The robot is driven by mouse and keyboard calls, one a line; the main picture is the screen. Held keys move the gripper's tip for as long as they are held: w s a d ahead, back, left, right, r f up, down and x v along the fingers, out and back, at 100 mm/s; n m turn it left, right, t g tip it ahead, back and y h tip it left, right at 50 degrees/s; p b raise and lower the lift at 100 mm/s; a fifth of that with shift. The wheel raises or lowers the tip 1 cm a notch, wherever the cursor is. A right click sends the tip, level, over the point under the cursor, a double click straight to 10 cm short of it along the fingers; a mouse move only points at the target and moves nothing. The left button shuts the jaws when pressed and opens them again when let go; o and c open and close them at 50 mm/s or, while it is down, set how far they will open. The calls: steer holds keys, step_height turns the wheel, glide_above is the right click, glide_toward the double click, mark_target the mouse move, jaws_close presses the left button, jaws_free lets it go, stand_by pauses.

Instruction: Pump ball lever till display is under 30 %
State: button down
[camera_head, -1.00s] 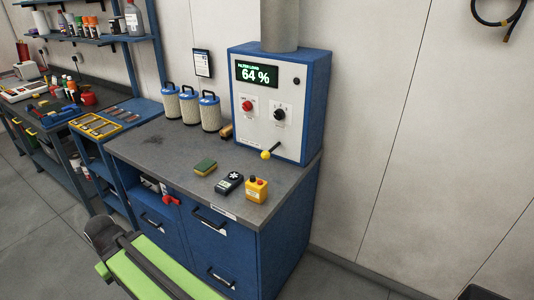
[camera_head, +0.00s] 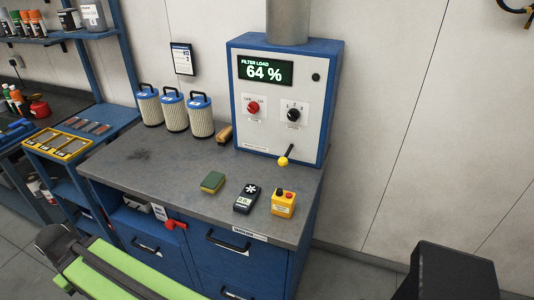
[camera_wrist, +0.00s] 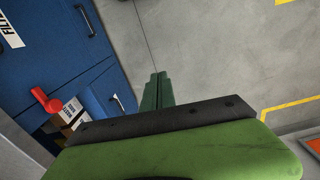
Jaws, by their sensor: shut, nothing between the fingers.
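The ball lever (camera_head: 284,160) has a yellow ball end and sticks out from the lower front of the blue-framed control box (camera_head: 289,135) on the workbench. The display (camera_head: 265,71) on the box reads "FILTER LOAD 64 %". In the wrist view my gripper (camera_wrist: 160,76) shows as two green fingers pressed together, with nothing between them. It points at the floor beside the blue cabinet, well apart from the lever. The head view shows my green arm at the lower left, in front of the bench; the fingertips cannot be made out there.
The grey benchtop (camera_head: 150,172) carries filter cartridges (camera_head: 174,111), a sponge (camera_head: 212,182), a dark handheld meter (camera_head: 246,198) and a yellow button box (camera_head: 284,203). A red lever (camera_wrist: 45,100) juts from the cabinet front. A dark box (camera_head: 450,272) stands at the lower right.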

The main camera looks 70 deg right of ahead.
steer(key=shift+w+a+r, duration=0.1)
steer(key=shift+w+r, duration=0.05)
steer(key=shift+w, duration=0.1)
steer(key=w+d+r+m+t+h+p, duration=0.1)
steer(key=d+r+m+p, duration=0.15)
steer(key=d, duration=0.75)
steer(key=d+r+m+h+p, duration=0.1)
steer(key=d+r+p, duration=0.2)
steer(key=d, duration=0.6)
steer(key=s+d+r+m+h+p, duration=0.1)
steer(key=s+d+r+p, duration=0.15)
steer(key=d, duration=0.65)
steer(key=s+d+r+m+h+p, duration=0.1)
steer(key=s+d+r+m+h, duration=0.2)
steer(key=d, duration=0.5)
steer(key=s+d+r+p, duration=0.2)
steer(key=s+d+r, duration=0.15)
steer(key=d, duration=0.55)
steer(key=s+d+r+m+g+h+p, duration=0.1)
steer(key=s+d+r+m+p, duration=0.1)
steer(key=s+d, duration=0.8)
steer(key=s+d+r+m+g+h+p, duration=0.1)
steer(key=s+d+r+m+g+p, duration=0.1)
steer(key=s+d+r, duration=0.5)
steer(key=s+d+p, duration=0.1)
steer(key=s+d, duration=0.2)
steer(key=s, duration=0.2)
steer(key=shift+s+d+r+h+p, duration=0.2)
steer(key=shift+s+d+h+p, duration=0.2)
